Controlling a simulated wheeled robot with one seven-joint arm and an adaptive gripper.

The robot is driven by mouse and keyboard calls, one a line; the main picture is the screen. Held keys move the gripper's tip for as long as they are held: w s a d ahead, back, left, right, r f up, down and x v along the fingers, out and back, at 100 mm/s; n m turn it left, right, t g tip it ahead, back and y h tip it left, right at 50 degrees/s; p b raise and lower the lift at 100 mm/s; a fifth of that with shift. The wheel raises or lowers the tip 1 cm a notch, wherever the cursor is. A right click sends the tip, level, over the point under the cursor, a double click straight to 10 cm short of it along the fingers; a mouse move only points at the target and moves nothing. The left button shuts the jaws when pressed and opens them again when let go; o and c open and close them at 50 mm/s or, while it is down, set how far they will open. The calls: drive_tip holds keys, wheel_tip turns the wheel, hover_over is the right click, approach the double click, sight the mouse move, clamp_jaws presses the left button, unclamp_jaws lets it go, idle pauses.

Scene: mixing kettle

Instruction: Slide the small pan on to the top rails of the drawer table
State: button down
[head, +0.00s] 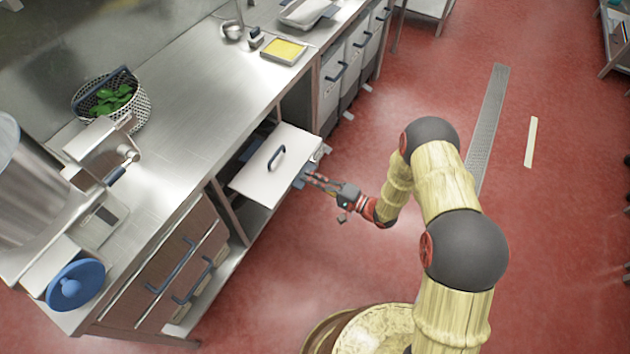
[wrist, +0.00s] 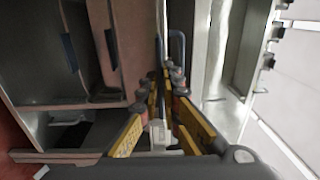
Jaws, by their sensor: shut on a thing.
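The small pan (head: 262,172) is a rectangular metal pan with a pale flat lid and a dark blue lid handle. In the head view it sticks out of an open bay under the steel counter, level, its inner end under the counter edge. My gripper (head: 308,178) is shut on the pan at its outer end, by a blue-grey part there. In the wrist view the fingers (wrist: 163,105) point along the pan, and the lid handle (wrist: 178,45) shows beyond them.
Drawers with blue handles (head: 185,270) stand left of the bay, and white bins (head: 345,65) to its right. The counter (head: 190,115) overhangs the pan's inner end. A basket of greens (head: 110,98) is on it. The red floor (head: 300,250) beside my arm is clear.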

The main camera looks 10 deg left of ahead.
drive_tip(key=b, duration=0.2)
approach(258, 153)
drive_tip(key=shift+s+d+f, duration=0.1)
drive_tip(key=shift+d+f, duration=0.05)
drive_tip(key=shift+d, duration=0.25)
drive_tip(key=shift+s+d+f, duration=0.1)
drive_tip(key=shift+d, duration=0.3)
drive_tip(key=shift+b+x, duration=1.5)
drive_tip(key=shift+x, duration=4.3)
drive_tip(key=shift+w, duration=0.1)
drive_tip(key=shift+w+a+f+b, duration=0.1)
drive_tip(key=shift+a+f+b, duration=0.1)
drive_tip(key=shift+f+b, duration=0.1)
drive_tip(key=c, duration=1.9)
unclamp_jaws()
drive_tip(key=shift+f, duration=0.15)
